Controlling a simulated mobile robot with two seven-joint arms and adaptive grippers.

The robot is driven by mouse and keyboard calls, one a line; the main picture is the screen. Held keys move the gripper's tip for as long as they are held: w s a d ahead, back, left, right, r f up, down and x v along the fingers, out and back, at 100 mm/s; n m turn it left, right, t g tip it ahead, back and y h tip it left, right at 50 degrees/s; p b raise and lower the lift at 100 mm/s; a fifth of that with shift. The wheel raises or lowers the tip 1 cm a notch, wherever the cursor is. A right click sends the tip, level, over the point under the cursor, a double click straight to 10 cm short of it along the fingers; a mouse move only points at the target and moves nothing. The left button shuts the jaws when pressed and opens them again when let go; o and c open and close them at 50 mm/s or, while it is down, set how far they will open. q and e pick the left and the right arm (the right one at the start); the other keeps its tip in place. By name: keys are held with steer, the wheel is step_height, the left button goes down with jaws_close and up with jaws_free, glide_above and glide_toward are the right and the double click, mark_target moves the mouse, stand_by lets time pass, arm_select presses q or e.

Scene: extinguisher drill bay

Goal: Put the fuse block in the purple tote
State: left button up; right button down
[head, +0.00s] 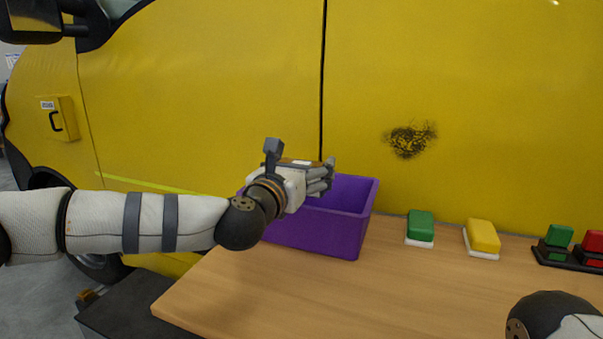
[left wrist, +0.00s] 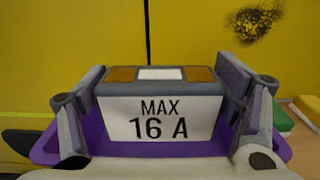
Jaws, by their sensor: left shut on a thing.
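The fuse block (left wrist: 160,118) is a grey and white block marked "MAX 16 A", with brown and white patches on top. My left gripper (head: 322,173) is shut on it, with a finger pad on each side in the left wrist view. In the head view only a little of the block's top shows above the hand. The purple tote (head: 318,236) stands on the table, and the hand with the block is over its back left part. The tote's rim also shows around and below the block in the left wrist view (left wrist: 45,152). The tote's inside is mostly hidden. My right gripper is out of view.
On the wooden table (head: 270,292), right of the tote, are a green block (head: 421,225), a yellow block (head: 483,236) and a black holder (head: 562,259) with green and red pieces. A yellow vehicle (head: 220,90) stands close behind. The table's front middle is clear.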

arm_select(q)
steer(key=shift+f, duration=0.4)
steer(key=shift+f+b, duration=0.3)
steer(key=shift+f, duration=0.35)
steer(key=o, duration=1.2)
